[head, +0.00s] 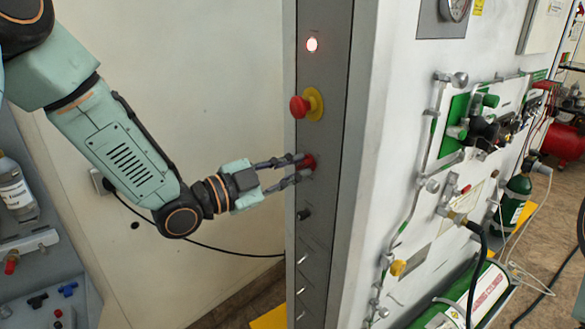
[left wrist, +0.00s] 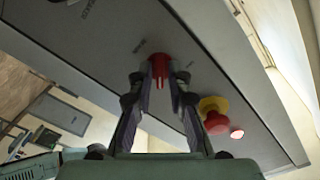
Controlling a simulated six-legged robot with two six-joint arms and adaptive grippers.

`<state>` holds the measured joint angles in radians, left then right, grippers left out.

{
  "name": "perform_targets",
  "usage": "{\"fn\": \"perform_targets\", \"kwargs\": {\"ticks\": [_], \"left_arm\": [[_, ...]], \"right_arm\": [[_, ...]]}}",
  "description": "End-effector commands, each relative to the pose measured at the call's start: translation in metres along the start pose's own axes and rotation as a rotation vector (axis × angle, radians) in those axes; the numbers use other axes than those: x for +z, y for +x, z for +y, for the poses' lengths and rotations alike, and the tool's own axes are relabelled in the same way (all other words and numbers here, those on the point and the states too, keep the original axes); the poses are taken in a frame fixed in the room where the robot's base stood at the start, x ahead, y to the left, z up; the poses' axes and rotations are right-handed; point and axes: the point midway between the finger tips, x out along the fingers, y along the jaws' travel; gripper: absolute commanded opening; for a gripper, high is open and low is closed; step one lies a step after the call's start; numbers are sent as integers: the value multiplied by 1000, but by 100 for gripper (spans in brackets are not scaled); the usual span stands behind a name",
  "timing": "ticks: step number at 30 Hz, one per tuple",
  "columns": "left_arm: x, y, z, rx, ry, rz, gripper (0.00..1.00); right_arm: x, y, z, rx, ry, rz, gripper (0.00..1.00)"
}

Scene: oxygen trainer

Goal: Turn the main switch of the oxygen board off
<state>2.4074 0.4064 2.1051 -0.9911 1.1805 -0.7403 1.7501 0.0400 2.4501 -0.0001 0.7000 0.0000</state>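The main switch is a red handle (head: 308,162) on the narrow grey front panel of the board, below the yellow-ringed red button. My left gripper (head: 304,167) reaches it from the left, with one finger above and one below the handle. In the left wrist view the red handle (left wrist: 159,68) stands between the two fingertips (left wrist: 161,84). The pads appear to press on its sides, so the gripper looks shut on it. The fingers partly cover the handle. My right gripper is in neither view.
A small black knob (head: 304,214) is below. Green valves and pipes (head: 480,125) cover the wall at right.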

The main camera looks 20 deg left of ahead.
Motion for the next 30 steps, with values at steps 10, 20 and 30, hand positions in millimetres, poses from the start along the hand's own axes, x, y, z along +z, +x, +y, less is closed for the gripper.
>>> {"fn": "perform_targets", "kwargs": {"ticks": [10,20,30], "left_arm": [[0,0,0,0,0,0,0],[0,0,0,1,-23,1,0],[-1,0,0,1,-225,0,0]], "right_arm": [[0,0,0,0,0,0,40],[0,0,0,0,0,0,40],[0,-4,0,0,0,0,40]]}}
